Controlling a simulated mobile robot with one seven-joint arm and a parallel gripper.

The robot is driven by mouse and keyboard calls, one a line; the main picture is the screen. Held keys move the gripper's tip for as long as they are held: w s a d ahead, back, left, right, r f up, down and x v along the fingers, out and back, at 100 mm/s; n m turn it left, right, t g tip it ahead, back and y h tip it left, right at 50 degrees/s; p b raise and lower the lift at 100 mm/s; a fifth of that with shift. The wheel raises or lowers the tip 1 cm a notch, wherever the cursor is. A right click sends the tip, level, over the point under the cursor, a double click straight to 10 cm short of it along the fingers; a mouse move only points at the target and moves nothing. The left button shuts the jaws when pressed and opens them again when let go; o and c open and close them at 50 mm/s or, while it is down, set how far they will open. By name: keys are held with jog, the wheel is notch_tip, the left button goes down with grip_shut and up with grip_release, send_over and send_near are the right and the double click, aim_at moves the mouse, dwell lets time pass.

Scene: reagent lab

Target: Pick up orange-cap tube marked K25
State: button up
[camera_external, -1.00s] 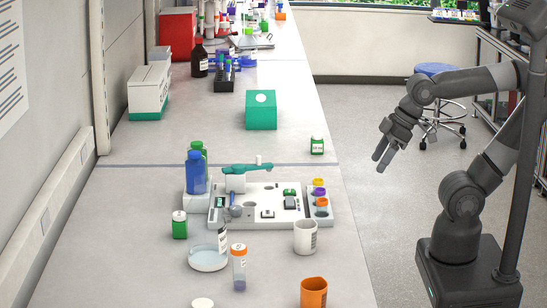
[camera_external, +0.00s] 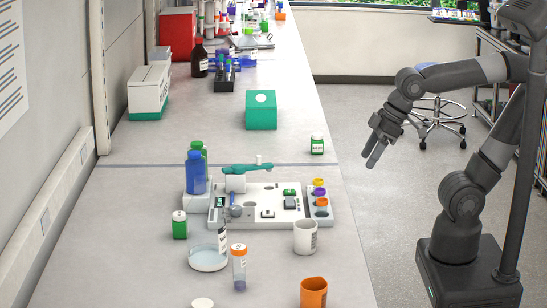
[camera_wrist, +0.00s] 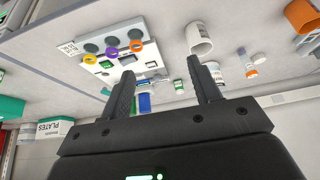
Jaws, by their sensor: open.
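A clear tube with an orange cap and blue contents (camera_external: 239,267) stands upright on the bench, in front of the white station. It shows small in the wrist view (camera_wrist: 248,62), with its cap end towards the lower right. Its label is too small to read. My gripper (camera_external: 373,152) hangs beyond the bench's right edge, open and empty, well away from the tube. Its two spread fingers (camera_wrist: 160,78) show in the wrist view.
The white station (camera_external: 278,216) lies behind the tube. A white mug (camera_external: 305,238) and an orange cup (camera_external: 313,292) stand right of it. A dish (camera_external: 208,260) and green bottle (camera_external: 180,225) stand left. A teal box (camera_external: 260,110) is farther back. Open floor lies below my gripper.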

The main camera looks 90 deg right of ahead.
jog(key=w+a+r, duration=0.2)
jog(key=w+a, duration=0.2)
jog(key=w, duration=0.5)
jog(key=g, duration=0.1)
send_near(236, 262)
jog(key=d, duration=0.2)
jog(key=shift+n, duration=0.4)
jog(key=x, duration=1)
jog(key=shift+a+f, duration=0.35)
jog(key=shift+f, duration=0.05)
jog(key=c, duration=1.1)
